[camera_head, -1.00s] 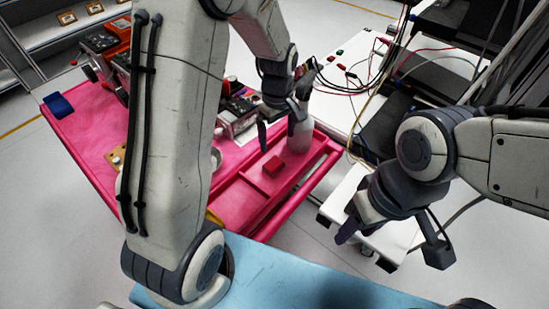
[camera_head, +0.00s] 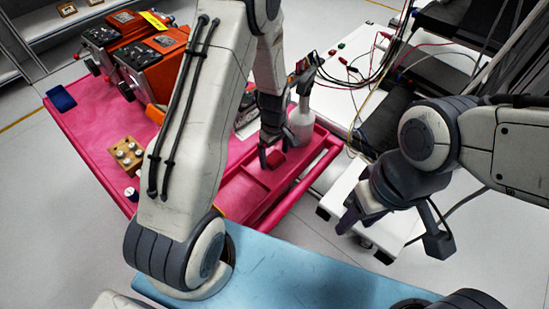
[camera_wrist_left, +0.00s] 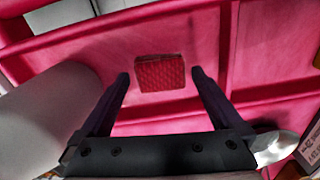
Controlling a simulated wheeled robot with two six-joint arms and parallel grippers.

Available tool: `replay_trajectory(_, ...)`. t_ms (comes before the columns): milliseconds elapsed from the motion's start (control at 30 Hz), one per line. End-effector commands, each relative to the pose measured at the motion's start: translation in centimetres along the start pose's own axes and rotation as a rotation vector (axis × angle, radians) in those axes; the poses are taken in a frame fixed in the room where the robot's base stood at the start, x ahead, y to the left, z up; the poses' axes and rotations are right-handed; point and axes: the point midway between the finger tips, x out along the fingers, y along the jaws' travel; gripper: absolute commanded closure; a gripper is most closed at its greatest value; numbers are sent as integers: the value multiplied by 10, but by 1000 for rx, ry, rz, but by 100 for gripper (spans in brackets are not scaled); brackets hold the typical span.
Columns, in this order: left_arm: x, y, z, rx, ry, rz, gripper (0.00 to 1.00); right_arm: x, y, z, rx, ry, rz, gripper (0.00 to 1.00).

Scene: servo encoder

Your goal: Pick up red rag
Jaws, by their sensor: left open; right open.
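The red rag (camera_wrist_left: 161,73) is a small folded, textured square lying in a compartment of the pink cart tray (camera_wrist_left: 270,50). In the head view the rag (camera_head: 275,158) shows partly behind my left gripper (camera_head: 272,158). My left gripper is open above the rag; in the left wrist view its fingertips (camera_wrist_left: 160,78) stand on either side of the rag, which appears between and slightly beyond them, not held. My right gripper (camera_head: 395,238) is open and empty, off to the right, away from the cart.
A white bottle (camera_head: 301,122) stands close to the right of my left gripper; its pale body fills the left of the wrist view. Orange machines (camera_head: 150,60), a wooden block with knobs (camera_head: 125,155) and a blue item (camera_head: 61,98) are on the cart. A light blue surface (camera_head: 290,275) is in front.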

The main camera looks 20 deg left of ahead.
Motion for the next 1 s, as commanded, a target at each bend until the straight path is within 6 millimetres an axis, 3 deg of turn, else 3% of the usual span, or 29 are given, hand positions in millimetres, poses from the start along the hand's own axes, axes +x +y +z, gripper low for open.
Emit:
replay_trajectory(167, 0, 0, 0, 0, 0, 1, 0, 0, 0, 0, 0, 0, 0, 50)
replay_trajectory(300, 0, 0, 0, 0, 0, 0, 54, 0, 0, 0, 0, 0, 0, 50)
replay_trajectory(367, 0, 0, 0, 0, 0, 0, 74, 0, 0, 0, 0, 0, 0, 50)
replay_trajectory(767, -7, 0, 0, 0, 1, 1, 74, 2, 0, 0, 0, 0, 0, 50)
replay_trajectory(1000, -43, 2, -1, 1, 3, 7, 74, 10, 1, 0, 0, 0, 0, 50)
